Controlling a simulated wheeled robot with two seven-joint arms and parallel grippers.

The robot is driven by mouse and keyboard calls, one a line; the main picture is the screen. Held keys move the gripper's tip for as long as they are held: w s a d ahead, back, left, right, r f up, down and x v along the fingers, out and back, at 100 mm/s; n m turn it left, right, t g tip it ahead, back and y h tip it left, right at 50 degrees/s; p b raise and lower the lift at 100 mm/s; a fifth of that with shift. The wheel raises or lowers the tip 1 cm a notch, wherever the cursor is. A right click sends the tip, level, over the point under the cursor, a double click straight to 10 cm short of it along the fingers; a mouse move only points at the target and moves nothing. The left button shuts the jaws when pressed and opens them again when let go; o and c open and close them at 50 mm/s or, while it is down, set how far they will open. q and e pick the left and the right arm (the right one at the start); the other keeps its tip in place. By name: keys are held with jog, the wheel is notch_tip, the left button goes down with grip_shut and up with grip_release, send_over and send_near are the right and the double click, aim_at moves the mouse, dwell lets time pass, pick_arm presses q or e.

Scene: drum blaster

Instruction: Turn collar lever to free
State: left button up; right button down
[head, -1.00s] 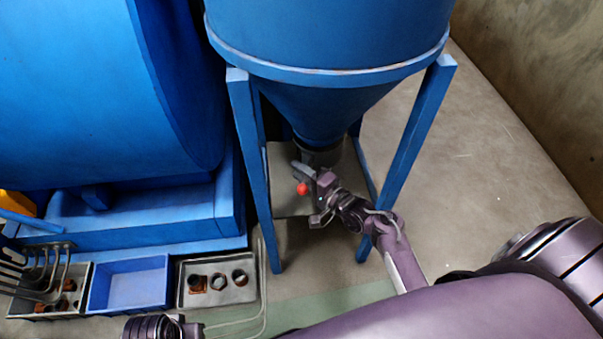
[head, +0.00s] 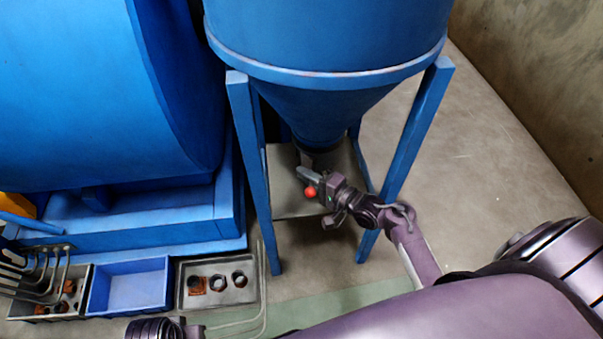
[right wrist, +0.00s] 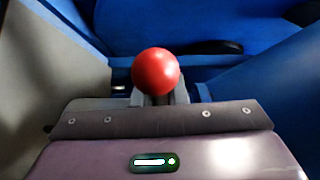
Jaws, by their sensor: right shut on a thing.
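The collar lever's red ball knob (head: 310,191) shows under the blue hopper cone (head: 318,112), beside my right gripper (head: 311,176). The right gripper reaches in from the right between the hopper legs and is shut on the lever. In the right wrist view the red knob (right wrist: 156,71) sticks up just beyond the grey fingers (right wrist: 155,98), which close on the lever below it. The lever's shaft and the collar at the cone's outlet are mostly hidden by the gripper. My left gripper does not show; only a ribbed part of mine is at the bottom left.
Blue hopper legs (head: 418,132) stand close on both sides of my right arm. A big blue drum housing (head: 95,95) fills the left. A blue bin (head: 128,282) and a grey tray with rusty parts (head: 218,299) lie at lower left. Floor is clear at right.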

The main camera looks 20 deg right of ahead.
jog(key=shift+s+d+n+y, duration=0.25)
jog(key=shift+d+n+y, duration=0.15)
jog(key=shift+d, duration=0.05)
jog(key=shift+s+d+g+y, duration=0.15)
jog(key=shift+d+g+y, duration=0.05)
jog(key=shift+g+y, duration=0.25)
jog(key=shift+s+d+n+g, duration=0.15)
jog(key=shift+d+n+g, duration=0.1)
jog(key=shift+n, duration=0.15)
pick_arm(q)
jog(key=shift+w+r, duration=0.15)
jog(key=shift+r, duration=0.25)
pick_arm(e)
jog(key=shift+a, duration=0.1)
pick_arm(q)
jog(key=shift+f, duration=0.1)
pick_arm(e)
jog(key=c, duration=1.5)
grip_release()
jog(key=shift+o, duration=0.2)
